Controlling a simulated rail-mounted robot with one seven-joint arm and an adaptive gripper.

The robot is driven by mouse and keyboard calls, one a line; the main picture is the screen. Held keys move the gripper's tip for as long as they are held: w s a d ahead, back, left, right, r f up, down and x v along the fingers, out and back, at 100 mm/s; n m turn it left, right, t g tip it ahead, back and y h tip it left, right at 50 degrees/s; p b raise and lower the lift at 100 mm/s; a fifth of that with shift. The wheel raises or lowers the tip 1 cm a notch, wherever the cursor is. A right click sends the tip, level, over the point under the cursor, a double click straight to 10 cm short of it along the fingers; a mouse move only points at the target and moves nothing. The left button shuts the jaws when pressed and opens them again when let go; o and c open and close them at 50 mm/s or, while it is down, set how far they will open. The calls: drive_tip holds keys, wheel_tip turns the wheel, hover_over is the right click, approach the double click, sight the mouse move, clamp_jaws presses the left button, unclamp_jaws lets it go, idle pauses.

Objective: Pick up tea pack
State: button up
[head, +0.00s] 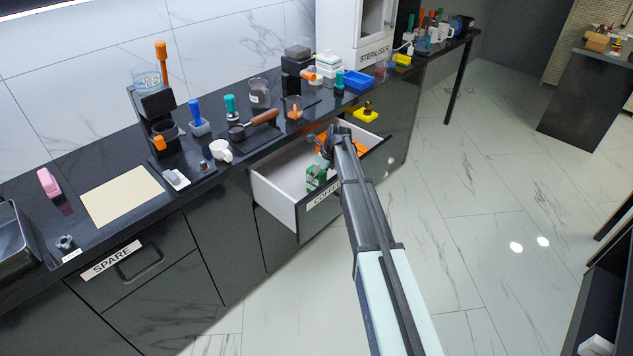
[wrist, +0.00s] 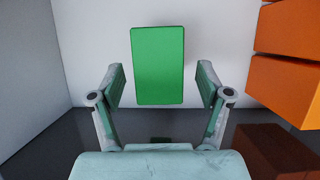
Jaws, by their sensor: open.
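A green pack (head: 316,177), which looks like the tea pack, stands in an open drawer (head: 276,202) labelled for coffee. My gripper (head: 326,150) is over the drawer, and my arm partly covers the drawer's contents. In the wrist view the green top of the pack (wrist: 158,65) lies between the two fingers. My gripper (wrist: 160,88) is open there, with a gap on each side of the pack. I cannot tell how far the fingertips are above or beside it.
Orange boxes (wrist: 287,90) stand in the drawer to the right of the pack. White drawer walls (wrist: 90,40) are close by. The black counter (head: 210,185) behind holds cups, tools and a coffee grinder-like stand (head: 155,110). Marble floor (head: 480,200) is clear at right.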

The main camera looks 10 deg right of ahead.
drive_tip(key=shift+p+x, duration=0.9)
drive_tip(key=shift+x, duration=2)
drive_tip(key=shift+r, duration=0.1)
drive_tip(key=c, duration=1.2)
